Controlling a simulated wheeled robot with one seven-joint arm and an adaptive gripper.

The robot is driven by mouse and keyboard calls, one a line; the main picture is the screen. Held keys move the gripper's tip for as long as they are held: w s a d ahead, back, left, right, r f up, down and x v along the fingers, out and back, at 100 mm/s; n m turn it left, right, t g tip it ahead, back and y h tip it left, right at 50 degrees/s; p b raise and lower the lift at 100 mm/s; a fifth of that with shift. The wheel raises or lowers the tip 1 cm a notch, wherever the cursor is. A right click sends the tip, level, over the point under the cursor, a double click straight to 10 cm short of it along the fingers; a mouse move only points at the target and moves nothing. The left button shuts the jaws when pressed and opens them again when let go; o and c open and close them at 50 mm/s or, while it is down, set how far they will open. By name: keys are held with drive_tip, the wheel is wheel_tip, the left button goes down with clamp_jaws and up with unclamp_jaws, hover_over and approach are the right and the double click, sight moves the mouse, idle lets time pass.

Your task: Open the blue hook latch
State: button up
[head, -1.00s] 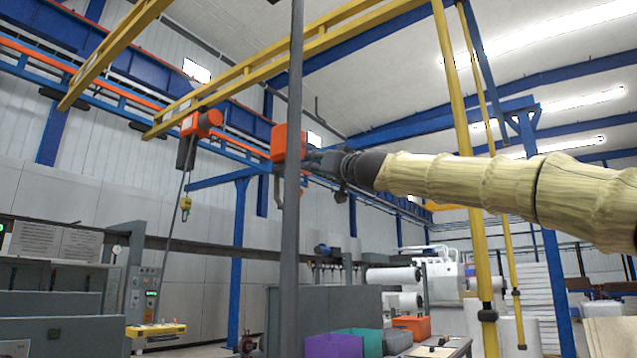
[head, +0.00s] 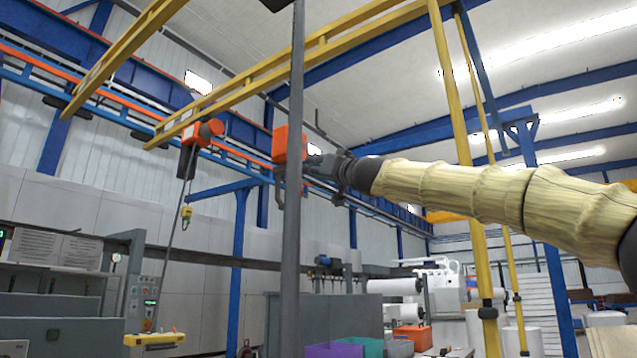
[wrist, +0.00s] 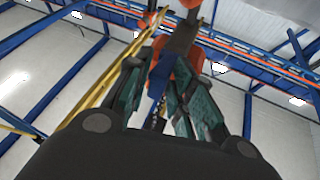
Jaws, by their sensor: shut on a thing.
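An orange hook block (head: 281,141) hangs near the middle of the head view, with a grey hook (head: 278,187) below it. A grey post in front hides part of them. My gripper (head: 313,164) reaches in from the right, close beside the block. In the wrist view, the blue latch (wrist: 158,76) lies between my two dark-green fingers (wrist: 160,84), and my gripper is shut on it. The orange block (wrist: 184,76) and a dark grey part (wrist: 182,40) show just beyond. The head view does not show the latch clearly.
A grey post (head: 294,250) stands in front of the block. Yellow beams (head: 330,47) run overhead. Purple, green and orange bins (head: 411,337) sit below.

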drive_tip(key=shift+a+f+m+t+y+b, duration=0.1)
drive_tip(key=shift+f+m+t+y+b, duration=0.6)
drive_tip(key=shift+b, duration=4.15)
drive_tip(key=shift+f+m+t+h+b, duration=0.3)
drive_tip(key=shift+f+t+b, duration=0.55)
drive_tip(key=shift+b, duration=1.6)
drive_tip(key=shift+c, duration=0.3)
drive_tip(key=shift+t+b, duration=0.45)
drive_tip(key=shift+b, duration=0.05)
drive_tip(key=shift+s+d+m+h+b, duration=0.3)
drive_tip(key=shift+s+d+m, duration=0.1)
drive_tip(key=shift+d, duration=0.1)
drive_tip(key=shift+c, duration=0.3)
drive_tip(key=shift+f, duration=0.1)
drive_tip(key=shift+a, duration=0.2)
drive_tip(key=shift+w+a+f+n+g+p, duration=0.15)
drive_tip(key=shift+w+a+n+g+p, duration=0.2)
drive_tip(key=shift+a+p, duration=0.2)
drive_tip(key=shift+s+d+n+g+p, duration=0.1)
drive_tip(key=shift+d+n+g+p, duration=0.3)
drive_tip(key=shift+p, duration=0.45)
